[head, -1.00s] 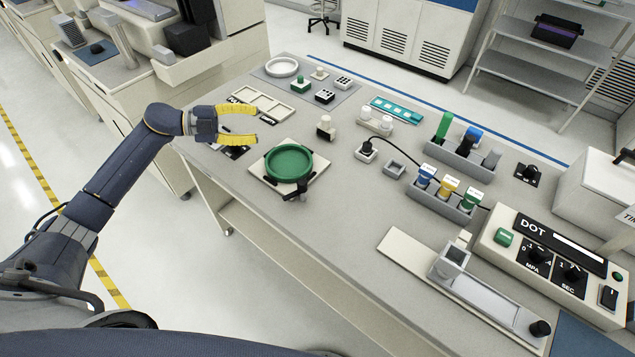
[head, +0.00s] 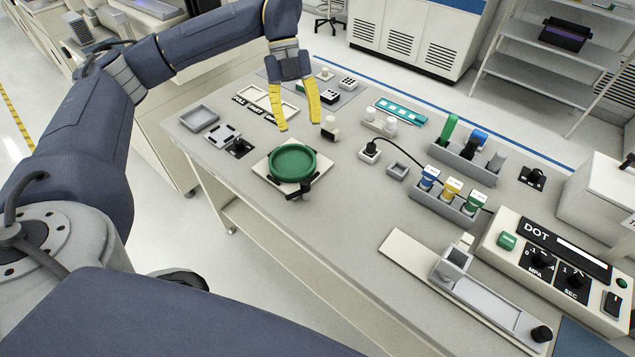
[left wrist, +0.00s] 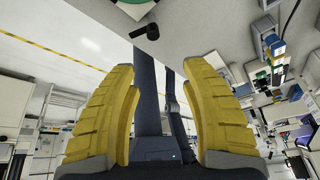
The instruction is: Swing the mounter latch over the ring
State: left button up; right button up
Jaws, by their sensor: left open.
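The mounter is a cream square plate (head: 262,170) with a green ring (head: 293,176) lying on it. The black latch (head: 303,190) is at the front edge of the ring, its handle pointing outward and not across the ring. In the left wrist view a black knobbed part (left wrist: 147,33), which looks like the latch, shows at the top, beyond the fingertips. My left gripper (head: 300,126) is open and empty, pointing down above the table behind the ring, apart from ring and latch. Its yellow fingers (left wrist: 163,75) are spread in the wrist view. My right gripper is not seen.
A small black fixture (head: 238,147) sits left of the mounter. Table in front of the mounter is clear.

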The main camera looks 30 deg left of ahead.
pick_arm(q)
send_near(305, 183)
jog(key=shift+y, duration=0.3)
jog(key=x, duration=1)
jog(key=shift+w+d, duration=0.1)
jog(key=shift+d, duration=0.2)
grip_shut()
dwell(0.4)
